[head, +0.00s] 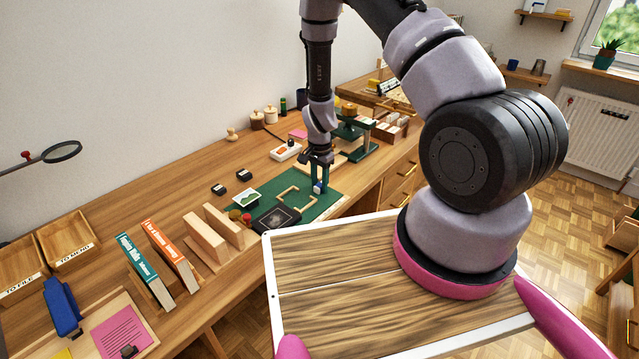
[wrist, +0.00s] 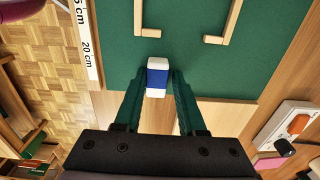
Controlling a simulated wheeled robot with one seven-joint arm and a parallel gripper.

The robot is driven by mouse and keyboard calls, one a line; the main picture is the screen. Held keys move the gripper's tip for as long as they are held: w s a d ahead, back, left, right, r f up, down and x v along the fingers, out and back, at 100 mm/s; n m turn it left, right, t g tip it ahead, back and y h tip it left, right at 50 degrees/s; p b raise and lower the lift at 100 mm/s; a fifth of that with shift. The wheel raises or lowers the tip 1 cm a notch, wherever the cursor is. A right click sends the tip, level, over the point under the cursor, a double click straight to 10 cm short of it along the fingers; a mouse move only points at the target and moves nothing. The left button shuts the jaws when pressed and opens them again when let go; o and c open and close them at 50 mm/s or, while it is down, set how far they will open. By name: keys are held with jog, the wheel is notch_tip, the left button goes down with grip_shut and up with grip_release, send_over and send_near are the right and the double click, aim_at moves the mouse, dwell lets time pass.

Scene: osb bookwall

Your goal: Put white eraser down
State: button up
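The white eraser (wrist: 157,64) has a blue sleeve and sits between the two green fingers of my gripper (wrist: 158,84) in the wrist view. The fingers are in against both its sides. In the head view my gripper (head: 320,174) points down over the near right part of the green mat (head: 318,207), with the eraser (head: 318,187) small at the fingertips. I cannot tell whether the eraser touches the mat or hangs just above it. In the wrist view the mat (wrist: 185,60) spreads beyond the eraser, which is close to the mat's edge.
Wooden corner brackets (head: 292,194) lie on the mat beside my gripper. A ruler (wrist: 88,45) runs along the mat edge.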

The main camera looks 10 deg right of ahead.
jog(key=shift+s+d+f, duration=0.25)
jog(key=shift+s, duration=0.2)
notch_tip(320, 180, up, 14)
notch_tip(320, 180, up, 15)
jog(key=n+t+y, duration=0.1)
jog(key=y, duration=0.1)
send_over(320, 185)
jog(key=s+d+r+n+t, duration=0.2)
jog(key=s+r, duration=0.4)
jog(key=r, duration=0.4)
jog(key=s+d+r+n+t, duration=0.2)
jog(key=s+r, duration=0.5)
jog(key=r, duration=0.3)
jog(key=s+d+r+n+t, duration=0.1)
jog(key=s+d+r+t, duration=0.1)
jog(key=s+r, duration=0.3)
jog(key=s, duration=0.4)
jog(key=shift+s+n, duration=0.15)
jog(key=shift+n, duration=0.15)
